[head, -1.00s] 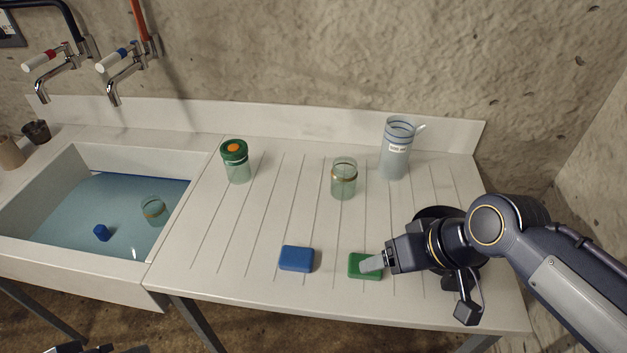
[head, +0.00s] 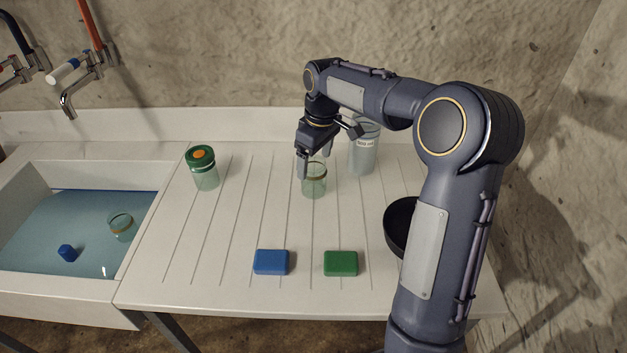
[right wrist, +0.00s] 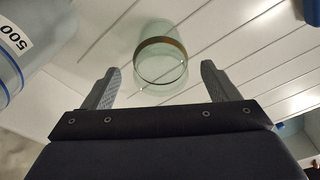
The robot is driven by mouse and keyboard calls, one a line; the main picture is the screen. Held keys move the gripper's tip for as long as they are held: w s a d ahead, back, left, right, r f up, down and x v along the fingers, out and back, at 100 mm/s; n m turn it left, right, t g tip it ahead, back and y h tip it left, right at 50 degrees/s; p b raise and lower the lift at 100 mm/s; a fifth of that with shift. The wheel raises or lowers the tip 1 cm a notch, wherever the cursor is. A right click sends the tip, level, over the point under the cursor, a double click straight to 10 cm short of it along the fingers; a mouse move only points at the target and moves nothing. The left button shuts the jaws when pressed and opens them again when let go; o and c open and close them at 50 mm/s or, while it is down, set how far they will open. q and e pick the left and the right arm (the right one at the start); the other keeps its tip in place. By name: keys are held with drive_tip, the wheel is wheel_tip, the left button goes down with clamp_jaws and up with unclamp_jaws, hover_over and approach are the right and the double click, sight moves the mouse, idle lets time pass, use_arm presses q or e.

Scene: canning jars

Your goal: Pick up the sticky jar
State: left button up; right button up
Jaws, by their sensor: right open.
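An open clear-green glass jar with a brownish band (head: 314,182) stands upright on the ribbed drainboard. In the right wrist view the jar (right wrist: 160,62) lies just beyond and between the fingertips. My right gripper (head: 315,161) is open and empty, pointing down at the jar's rim. The right gripper (right wrist: 158,82) shows a finger on each side of the jar, with no clear contact. A similar banded jar (head: 121,228) is in the sink water. A third jar (head: 204,170) has a green lid with an orange centre. My left gripper is out of view.
A grey measuring jug (head: 363,158) stands close behind and right of the jar. A blue sponge (head: 271,262) and a green sponge (head: 341,263) lie at the front. A dark bowl (head: 397,228) is partly behind my arm. The board's left-middle is clear.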

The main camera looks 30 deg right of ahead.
drive_tip(key=f, duration=0.4)
drive_tip(key=shift+w+a+f, duration=0.15)
drive_tip(key=shift+w+f, duration=0.05)
drive_tip(key=shift+w, duration=0.05)
drive_tip(key=shift+c, duration=0.3)
drive_tip(key=c, duration=1.1)
drive_tip(key=shift+r, duration=0.15)
